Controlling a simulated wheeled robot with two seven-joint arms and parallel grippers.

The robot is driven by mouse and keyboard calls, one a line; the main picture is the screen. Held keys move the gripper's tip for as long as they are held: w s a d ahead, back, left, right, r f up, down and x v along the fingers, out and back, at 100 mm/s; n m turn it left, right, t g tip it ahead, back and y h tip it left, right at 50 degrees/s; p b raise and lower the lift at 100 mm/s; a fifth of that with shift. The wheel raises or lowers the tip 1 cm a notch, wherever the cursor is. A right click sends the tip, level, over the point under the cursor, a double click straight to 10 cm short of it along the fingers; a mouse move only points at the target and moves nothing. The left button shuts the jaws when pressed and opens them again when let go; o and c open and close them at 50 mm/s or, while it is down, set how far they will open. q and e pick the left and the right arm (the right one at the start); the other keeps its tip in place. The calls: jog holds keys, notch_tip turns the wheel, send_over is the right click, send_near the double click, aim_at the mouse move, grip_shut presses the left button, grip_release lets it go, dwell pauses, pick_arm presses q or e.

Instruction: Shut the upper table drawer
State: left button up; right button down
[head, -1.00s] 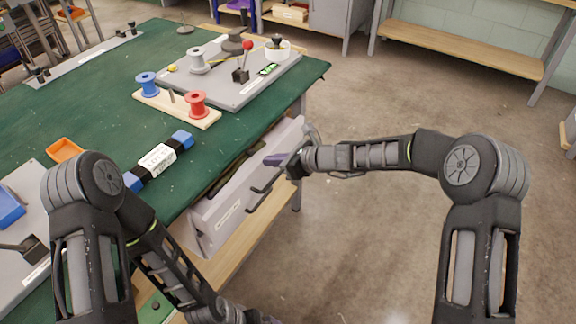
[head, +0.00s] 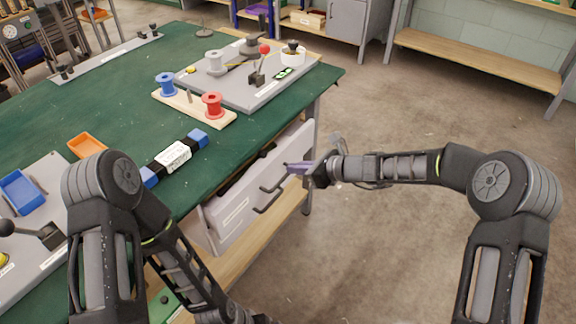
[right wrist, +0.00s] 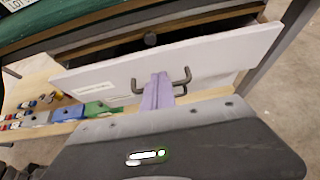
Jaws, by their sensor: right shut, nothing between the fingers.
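My right gripper (head: 290,168) has purple fingers, shut and empty, pointing at the drawer front by the upper handle (head: 273,185). In the right wrist view its fingers (right wrist: 156,80) overlap the handle's middle; whether they touch the front is unclear. My left gripper is out of view below the picture.
The green table (head: 125,115) carries a spool stand (head: 190,108), a grey board (head: 235,85), a blue-ended block (head: 173,155) and an orange tray (head: 88,146). A wooden shelf (head: 255,245) with small bins lies under the drawer. The floor to the right is clear.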

jog(key=v, duration=0.8)
jog(key=shift+d+r+p, duration=0.25)
jog(key=shift+r+p, duration=0.05)
jog(key=shift+r, duration=0.05)
jog(key=shift+s, duration=0.1)
